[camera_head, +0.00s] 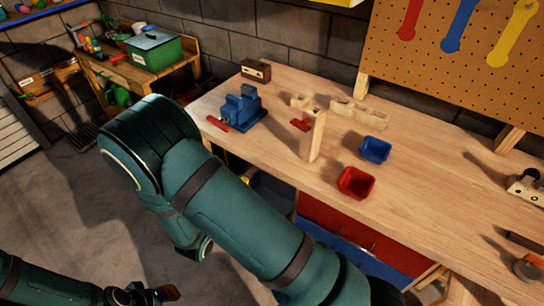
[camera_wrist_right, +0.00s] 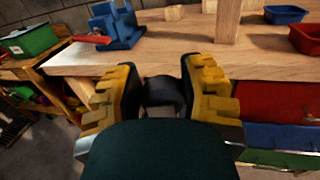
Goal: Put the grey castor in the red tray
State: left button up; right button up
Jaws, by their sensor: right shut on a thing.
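The red tray (camera_head: 356,182) stands on the workbench near its front edge and looks empty; part of it shows at the right edge of the right wrist view (camera_wrist_right: 306,38). My right gripper (camera_wrist_right: 165,92) is shut on a dark, shadowed thing (camera_wrist_right: 164,98), which appears to be the grey castor. It is in front of the bench, apart from the tray. My right arm hides this gripper in the head view. My left gripper (camera_head: 150,294) is low at the bottom left, away from the bench; its jaws are too unclear to read.
A blue tray (camera_head: 375,150) stands behind the red one. An upright wooden post (camera_head: 314,138) with a red clamp handle is left of the trays. A blue vise (camera_head: 240,106) stands at the bench's left end.

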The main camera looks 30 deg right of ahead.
aim_at(352, 187)
jog(key=k+z, duration=0.15)
jog(key=z, duration=0.2)
jog(key=k+l+z, duration=0.1)
jog(key=z, duration=0.25)
